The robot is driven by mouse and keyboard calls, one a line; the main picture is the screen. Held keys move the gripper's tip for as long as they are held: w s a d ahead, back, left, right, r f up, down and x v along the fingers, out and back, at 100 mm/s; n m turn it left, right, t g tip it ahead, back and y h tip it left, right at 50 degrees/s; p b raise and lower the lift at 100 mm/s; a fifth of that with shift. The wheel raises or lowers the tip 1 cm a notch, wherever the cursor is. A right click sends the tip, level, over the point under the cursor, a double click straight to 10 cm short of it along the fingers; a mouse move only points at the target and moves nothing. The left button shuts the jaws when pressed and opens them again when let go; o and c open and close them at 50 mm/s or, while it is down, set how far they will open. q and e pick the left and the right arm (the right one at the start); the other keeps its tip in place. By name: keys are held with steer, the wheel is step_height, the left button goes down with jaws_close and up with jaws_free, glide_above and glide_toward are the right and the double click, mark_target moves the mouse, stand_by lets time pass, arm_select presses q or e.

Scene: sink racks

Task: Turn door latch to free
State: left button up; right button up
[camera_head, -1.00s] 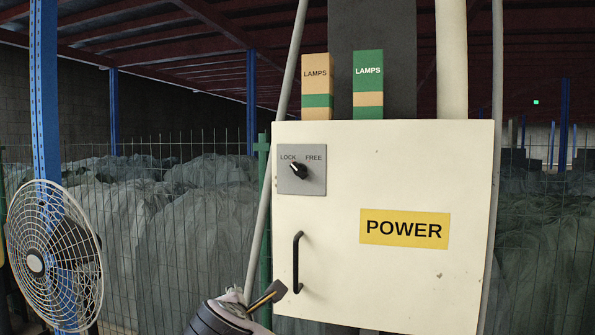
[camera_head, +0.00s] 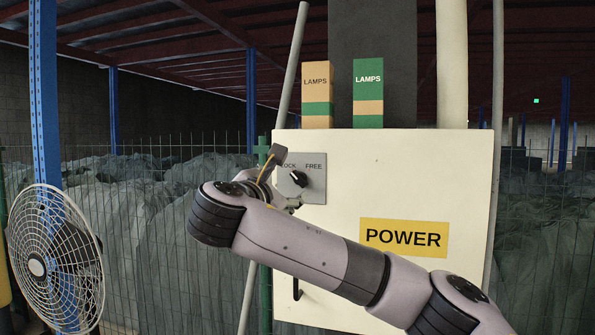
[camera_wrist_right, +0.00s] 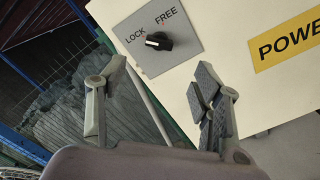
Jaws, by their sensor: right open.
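The door latch is a black knob (camera_head: 299,178) on a grey plate (camera_head: 315,185) marked LOCK and FREE, on the upper left of the cream cabinet door (camera_head: 390,175). In the right wrist view, the knob (camera_wrist_right: 158,41) has its white mark toward LOCK. My right gripper (camera_head: 284,180) is at the plate's left side in the head view, its fingers partly hidden by my arm. In the wrist view, the right gripper (camera_wrist_right: 160,85) is open and empty. Its two fingers are spread below the knob, apart from it. My left gripper is in neither view.
A yellow POWER label (camera_head: 404,238) is on the door. Two LAMPS boxes (camera_head: 317,95) (camera_head: 368,93) stand on the cabinet. A fan (camera_head: 55,260) stands at the left.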

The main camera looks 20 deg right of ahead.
mark_target(300, 179)
steer(key=p+x, duration=0.5)
steer(key=x, duration=0.5)
steer(key=shift+d+r, duration=0.15)
steer(key=shift+p+x, duration=0.35)
steer(key=shift+x, duration=0.4)
steer(key=shift+f, duration=0.2)
steer(key=c, duration=1.2)
steer(key=shift+o, duration=0.2)
